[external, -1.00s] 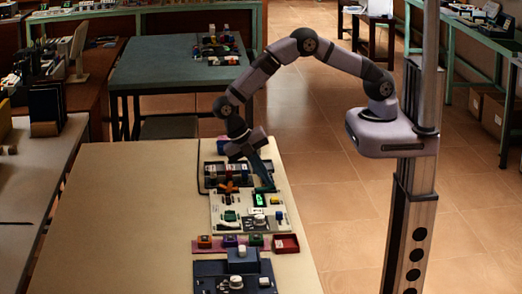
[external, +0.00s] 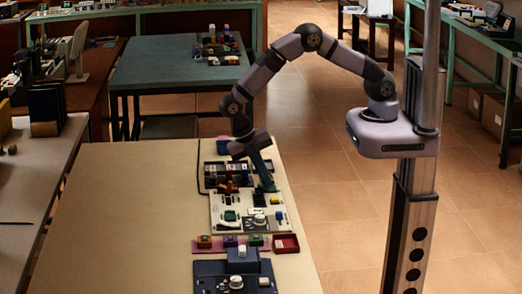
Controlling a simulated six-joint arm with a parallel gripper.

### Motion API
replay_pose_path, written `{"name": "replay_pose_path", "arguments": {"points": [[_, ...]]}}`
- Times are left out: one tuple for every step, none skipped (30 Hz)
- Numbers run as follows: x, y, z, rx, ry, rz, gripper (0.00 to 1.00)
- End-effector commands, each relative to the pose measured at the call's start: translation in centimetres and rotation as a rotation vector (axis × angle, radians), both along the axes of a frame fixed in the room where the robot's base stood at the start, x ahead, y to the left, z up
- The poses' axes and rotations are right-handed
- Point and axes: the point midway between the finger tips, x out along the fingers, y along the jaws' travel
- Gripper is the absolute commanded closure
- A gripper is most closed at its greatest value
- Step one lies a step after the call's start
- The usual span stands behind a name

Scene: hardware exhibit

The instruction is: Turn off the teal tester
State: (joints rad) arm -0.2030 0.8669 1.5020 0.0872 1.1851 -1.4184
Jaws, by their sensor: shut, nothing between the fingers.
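A pale panel (external: 228,222) lies on the near table, with a green part (external: 230,215) at its left, a dark display (external: 259,200) and a white-topped block below it. No teal tester stands out clearly at this size; I cannot tell which unit on the panel it is. My gripper (external: 270,188) points down at the panel's back right corner, just behind and right of the display. It is shut and empty. Whether its tips touch a switch is too small to tell, and they hide what is directly behind them.
A dark rack (external: 209,174) with coloured parts stands behind the panel. In front are a strip with small coloured blocks (external: 205,241), a red tray (external: 285,244) and a dark blue unit (external: 212,278) with a white knob. The table's left side (external: 120,225) is clear.

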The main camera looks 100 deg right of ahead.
Motion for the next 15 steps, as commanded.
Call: {"name": "replay_pose_path", "arguments": {"points": [[0.68,-0.01,-0.19,0.001,-0.016,-0.002,1.00],[0.84,-0.01,-0.21,0.001,-0.017,-0.002,1.00],[1.03,-0.01,-0.22,0.001,-0.018,-0.002,1.00],[1.15,-0.02,-0.21,0.001,-0.018,-0.002,1.00],[1.25,-0.03,-0.22,0.001,-0.019,-0.002,1.00],[1.39,-0.02,-0.22,0.001,-0.020,-0.002,1.00],[1.42,-0.02,-0.21,0.001,-0.019,-0.002,1.00],[1.46,-0.03,-0.22,0.001,-0.019,-0.002,1.00],[1.49,-0.03,-0.22,0.001,-0.019,-0.002,1.00],[1.48,-0.03,-0.23,0.001,-0.019,-0.001,1.00],[1.48,-0.04,-0.23,0.001,-0.018,-0.001,1.00],[1.47,-0.04,-0.23,0.001,-0.018,-0.001,1.00],[1.46,-0.05,-0.24,0.001,-0.018,-0.001,1.00],[1.45,-0.05,-0.25,0.001,-0.018,-0.001,1.00],[1.44,-0.05,-0.25,0.001,-0.018,-0.001,1.00]]}}
